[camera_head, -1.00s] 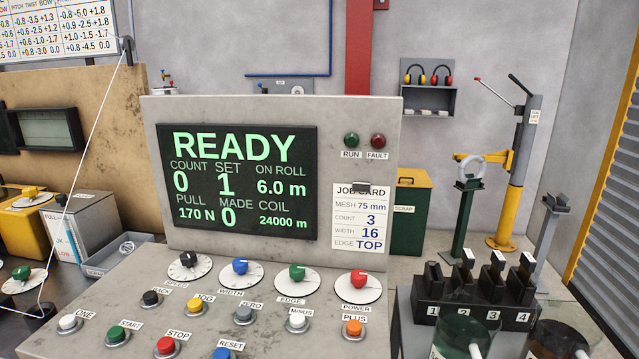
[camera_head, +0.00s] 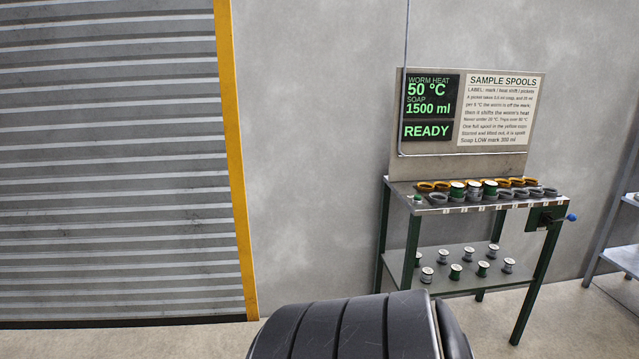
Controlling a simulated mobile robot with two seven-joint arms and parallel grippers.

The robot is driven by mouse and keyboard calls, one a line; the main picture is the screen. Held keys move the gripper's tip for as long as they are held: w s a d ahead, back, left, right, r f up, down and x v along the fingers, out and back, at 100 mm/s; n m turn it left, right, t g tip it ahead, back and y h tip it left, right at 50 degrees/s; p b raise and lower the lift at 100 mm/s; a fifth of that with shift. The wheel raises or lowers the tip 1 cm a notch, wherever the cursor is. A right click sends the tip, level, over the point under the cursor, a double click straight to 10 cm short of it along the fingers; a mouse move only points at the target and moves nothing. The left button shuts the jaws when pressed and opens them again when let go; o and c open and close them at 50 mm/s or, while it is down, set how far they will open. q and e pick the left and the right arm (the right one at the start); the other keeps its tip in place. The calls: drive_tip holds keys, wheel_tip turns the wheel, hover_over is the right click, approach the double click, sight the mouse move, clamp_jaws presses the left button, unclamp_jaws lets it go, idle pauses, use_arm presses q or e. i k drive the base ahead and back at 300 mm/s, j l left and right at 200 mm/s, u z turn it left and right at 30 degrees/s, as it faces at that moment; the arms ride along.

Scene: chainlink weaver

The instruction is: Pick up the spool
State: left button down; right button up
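Several small spools stand on a green-legged stand near the right. On its top, a green spool (camera_head: 457,191), a grey spool (camera_head: 474,190) and another green spool (camera_head: 490,188) sit among yellow and grey ring seats. On the lower shelf (camera_head: 450,288) stand more spools, such as a green one (camera_head: 456,271) and a grey one (camera_head: 427,274). Which spool the task means cannot be told. Neither of my grippers is in view.
A sign board (camera_head: 500,110) with a lit READY display (camera_head: 431,107) rises behind the stand. A blue-knobbed crank (camera_head: 552,219) sticks out at its right end. A black ribbed object (camera_head: 345,328) fills the bottom middle. A shutter (camera_head: 110,160) is at left; shelving (camera_head: 625,258) at right.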

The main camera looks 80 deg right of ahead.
sight(457, 189)
drive_tip(key=z, duration=1)
drive_tip(key=l+z, duration=0.1)
drive_tip(key=z, duration=0.85)
drive_tip(key=l+z, duration=0.1)
drive_tip(key=z, duration=1.4)
drive_tip(key=i+j+z, duration=0.1)
drive_tip(key=i+j, duration=0.35)
drive_tip(key=i, duration=0.2)
drive_tip(key=i+j, duration=0.5)
drive_tip(key=i, duration=0.2)
drive_tip(key=i+j+z, duration=0.15)
drive_tip(key=i+j, duration=0.3)
drive_tip(key=i, duration=0.2)
